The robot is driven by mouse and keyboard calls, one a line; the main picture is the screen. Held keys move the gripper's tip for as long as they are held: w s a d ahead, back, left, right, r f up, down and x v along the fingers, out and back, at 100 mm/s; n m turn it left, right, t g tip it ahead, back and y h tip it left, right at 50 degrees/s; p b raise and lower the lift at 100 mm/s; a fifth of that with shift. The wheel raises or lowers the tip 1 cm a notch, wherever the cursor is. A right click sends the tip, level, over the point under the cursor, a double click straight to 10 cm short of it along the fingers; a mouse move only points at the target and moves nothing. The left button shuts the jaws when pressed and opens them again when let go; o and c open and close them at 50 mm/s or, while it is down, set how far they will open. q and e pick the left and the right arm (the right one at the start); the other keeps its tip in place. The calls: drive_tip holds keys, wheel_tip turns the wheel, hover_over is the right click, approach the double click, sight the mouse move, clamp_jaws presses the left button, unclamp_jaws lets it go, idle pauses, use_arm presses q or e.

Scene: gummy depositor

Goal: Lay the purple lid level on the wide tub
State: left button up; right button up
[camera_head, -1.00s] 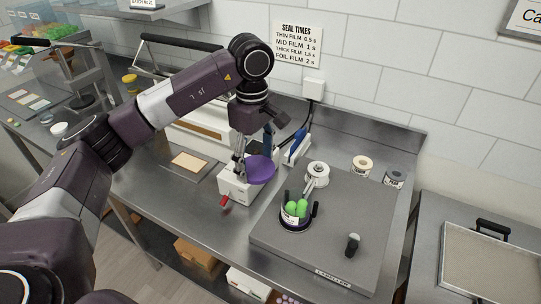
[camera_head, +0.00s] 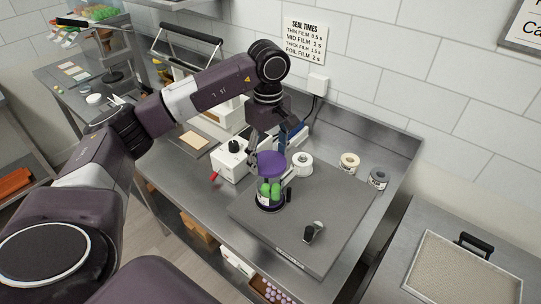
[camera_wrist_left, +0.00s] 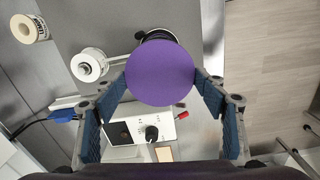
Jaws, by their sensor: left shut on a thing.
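The purple lid (camera_head: 271,164) is a round disc held between the fingers of my left gripper (camera_head: 268,143). In the left wrist view the lid (camera_wrist_left: 160,58) fills the space between the two blue-padded fingers of the gripper (camera_wrist_left: 162,82). The wide tub (camera_head: 270,203), clear with a dark base and green pieces inside, stands on the grey labeller plate. In the wrist view the lid hides most of the tub. I cannot tell whether lid and rim touch. My right gripper is not in view.
A white sealer box (camera_head: 231,166) with a black knob and red lever stands left of the tub. A white reel (camera_head: 302,163) stands close behind it. Tape rolls (camera_head: 349,162) lie behind, and a black-knobbed part (camera_head: 310,233) stands at front right. The plate's right side (camera_head: 340,205) is clear.

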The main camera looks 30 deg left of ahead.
sight(270, 164)
use_arm(q)
drive_tip(key=shift+d+f+b, duration=0.15)
drive_tip(key=shift+d+b, duration=0.05)
drive_tip(key=shift+b, duration=0.1)
drive_tip(key=shift+f+b, duration=0.65)
drive_tip(key=shift+f, duration=0.1)
wheel_tip(270, 164, down, 4)
drive_tip(key=b, duration=0.3)
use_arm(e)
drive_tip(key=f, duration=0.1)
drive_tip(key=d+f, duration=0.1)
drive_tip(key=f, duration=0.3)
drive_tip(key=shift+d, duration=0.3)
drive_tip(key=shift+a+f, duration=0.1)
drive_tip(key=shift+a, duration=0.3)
use_arm(q)
drive_tip(key=shift+f, duration=0.1)
